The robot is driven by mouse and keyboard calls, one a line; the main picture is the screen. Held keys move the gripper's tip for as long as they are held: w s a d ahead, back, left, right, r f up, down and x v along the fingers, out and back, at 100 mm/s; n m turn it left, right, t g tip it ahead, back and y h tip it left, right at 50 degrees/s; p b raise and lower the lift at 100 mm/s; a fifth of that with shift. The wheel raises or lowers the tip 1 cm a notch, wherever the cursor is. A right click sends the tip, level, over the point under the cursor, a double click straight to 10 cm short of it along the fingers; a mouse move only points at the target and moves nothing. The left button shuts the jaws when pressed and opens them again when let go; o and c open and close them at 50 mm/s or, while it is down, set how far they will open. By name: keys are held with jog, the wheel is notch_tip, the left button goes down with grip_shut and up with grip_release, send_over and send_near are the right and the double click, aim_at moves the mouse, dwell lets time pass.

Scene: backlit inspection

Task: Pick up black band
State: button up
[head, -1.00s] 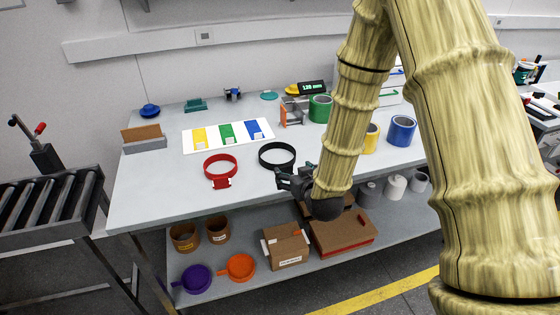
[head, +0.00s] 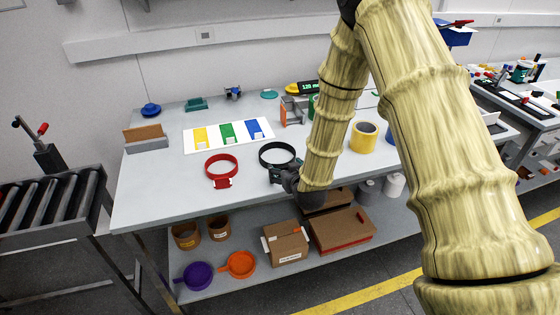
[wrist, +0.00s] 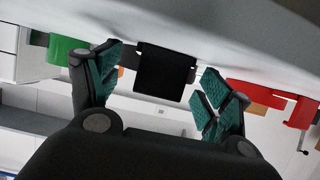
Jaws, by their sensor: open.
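The black band (head: 277,144) is a ring on the grey-white table, right of the red band (head: 221,158). My gripper (head: 281,173) is low over the table at the near side of the black band and partly hides its front. In the wrist view a black block-like part of the black band (wrist: 163,72) shows between the two open fingers of my gripper (wrist: 160,80). I see gaps on both sides of it, and neither finger is closed on it. The red band also shows at the right of the wrist view (wrist: 299,112).
A white board (head: 228,147) with yellow, green and blue pieces lies behind the bands. A yellow roll (head: 363,140) stands to the right beyond my arm. A lower shelf holds cardboard boxes (head: 287,243) and round containers. The table's left front is clear.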

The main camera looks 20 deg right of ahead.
jog(key=shift+c, duration=0.2)
jog(key=c, duration=0.9)
jog(key=shift+r, duration=0.2)
